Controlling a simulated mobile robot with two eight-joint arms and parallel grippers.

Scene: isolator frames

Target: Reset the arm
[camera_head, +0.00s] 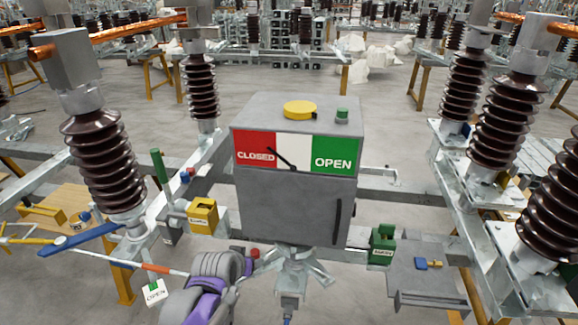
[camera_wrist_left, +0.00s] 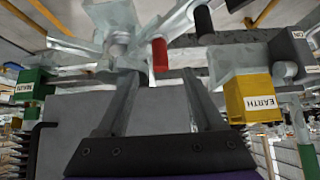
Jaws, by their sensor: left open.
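My left arm (camera_head: 205,290), grey and purple, reaches in from the bottom of the head view, below the grey control box (camera_head: 285,210). Its fingers cannot be made out there. In the left wrist view my left gripper (camera_wrist_left: 158,85) is open, with two grey fingers apart and nothing held between them. A red-ended part (camera_wrist_left: 160,54) shows beyond and between the fingertips; whether it touches them cannot be told. A red knob (camera_head: 254,252) shows close to the arm in the head view. My right gripper is in neither view.
A yellow EARTH block (camera_wrist_left: 250,100) and a green block (camera_wrist_left: 28,88) flank the gripper; they also show as yellow (camera_head: 202,215) and green (camera_head: 382,244) in the head view. Brown insulators (camera_head: 103,160) stand left and right. An OPEN tag (camera_head: 155,292) hangs at lower left.

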